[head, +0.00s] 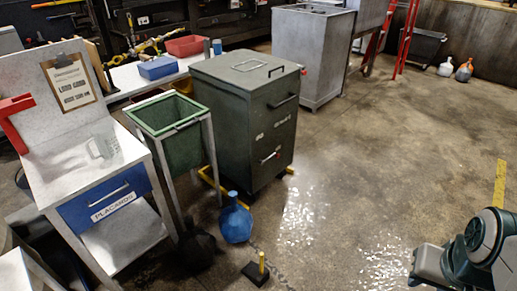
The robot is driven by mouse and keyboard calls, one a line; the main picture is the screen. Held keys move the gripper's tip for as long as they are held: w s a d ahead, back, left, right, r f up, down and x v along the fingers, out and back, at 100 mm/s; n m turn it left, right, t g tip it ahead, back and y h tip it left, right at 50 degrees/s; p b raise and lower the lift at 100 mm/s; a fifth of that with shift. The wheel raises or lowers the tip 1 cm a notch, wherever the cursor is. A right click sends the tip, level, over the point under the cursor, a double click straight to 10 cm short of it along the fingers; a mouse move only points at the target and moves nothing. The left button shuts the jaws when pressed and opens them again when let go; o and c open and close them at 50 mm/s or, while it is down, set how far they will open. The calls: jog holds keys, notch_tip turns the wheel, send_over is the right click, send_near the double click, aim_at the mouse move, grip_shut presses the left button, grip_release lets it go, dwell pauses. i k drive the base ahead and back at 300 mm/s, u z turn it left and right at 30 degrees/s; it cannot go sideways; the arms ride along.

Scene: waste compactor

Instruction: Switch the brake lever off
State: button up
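No part is plainly marked as the brake lever. A short upright yellow lever (262,264) stands on a black base plate on the floor at the bottom centre, and it may be the brake lever. Yellow bars show on the floor at the bin's foot. White and teal links of my arm show at the lower right. My gripper is not in view.
A green open bin (175,132) and a placard table (100,165) stand at left. Grey metal cabinets (310,55) are behind. The concrete floor at centre right is clear.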

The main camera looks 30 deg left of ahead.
aim_at(261, 162)
jog(key=u, duration=0.55)
jog(key=k, duration=0.35)
jog(key=u, duration=0.4)
jog(key=i, duration=0.7)
jog(key=z, duration=1.05)
jog(key=i, duration=2.15)
jog(key=u, duration=0.95)
jog(key=i, duration=0.4)
jog(key=u, duration=0.5)
